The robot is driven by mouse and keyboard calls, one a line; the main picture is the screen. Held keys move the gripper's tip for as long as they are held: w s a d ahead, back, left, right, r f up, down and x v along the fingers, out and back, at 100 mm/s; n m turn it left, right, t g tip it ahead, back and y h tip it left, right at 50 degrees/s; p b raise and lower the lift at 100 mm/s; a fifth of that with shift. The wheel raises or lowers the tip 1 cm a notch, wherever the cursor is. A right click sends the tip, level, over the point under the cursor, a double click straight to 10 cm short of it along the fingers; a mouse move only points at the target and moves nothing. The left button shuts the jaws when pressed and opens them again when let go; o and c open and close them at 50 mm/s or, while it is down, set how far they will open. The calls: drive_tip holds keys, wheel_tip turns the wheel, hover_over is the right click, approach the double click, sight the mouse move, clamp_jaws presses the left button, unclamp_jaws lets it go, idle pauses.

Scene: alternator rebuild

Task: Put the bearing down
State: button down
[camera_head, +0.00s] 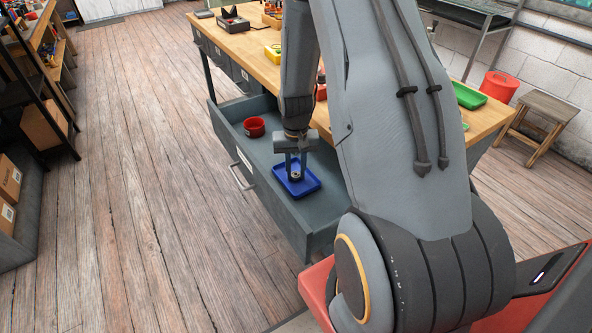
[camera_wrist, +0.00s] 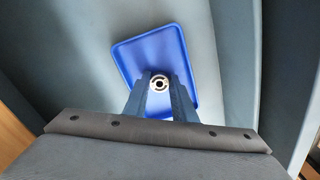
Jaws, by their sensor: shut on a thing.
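The bearing (camera_wrist: 159,83) is a small silver ring with a dark centre, held between the fingertips of my gripper (camera_wrist: 159,90). In the head view the bearing (camera_head: 296,176) shows small between the fingers of my gripper (camera_head: 296,172), which point down into the open drawer. Below it is a blue tray (camera_wrist: 134,52) on the drawer floor; the tray also shows in the head view (camera_head: 311,184). The bearing is over the tray; I cannot tell whether it touches the tray floor. My gripper is shut on the bearing.
The open grey drawer (camera_head: 262,175) also holds a red round bowl (camera_head: 254,127) farther back. The workbench top (camera_head: 245,48) above carries several items. A wooden stool (camera_head: 541,118) and a red bin (camera_head: 499,86) stand at the right. Floor left of the drawer is clear.

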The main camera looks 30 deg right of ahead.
sight(296, 175)
drive_tip(key=shift+f, duration=0.15)
drive_tip(key=c, duration=1.5)
unclamp_jaws()
drive_tip(key=shift+o, duration=0.2)
wheel_tip(296, 175, up, 12)
drive_tip(key=f+b, duration=0.1)
drive_tip(key=b, duration=0.1)
drive_tip(key=s+a+r+n, duration=0.2)
drive_tip(key=s+a+r, duration=0.1)
drive_tip(key=s+a, duration=0.4)
drive_tip(key=s+a+r+n, duration=0.3)
drive_tip(key=s+a+r, duration=0.1)
drive_tip(key=s+a, duration=0.4)
drive_tip(key=shift+r+t, duration=0.3)
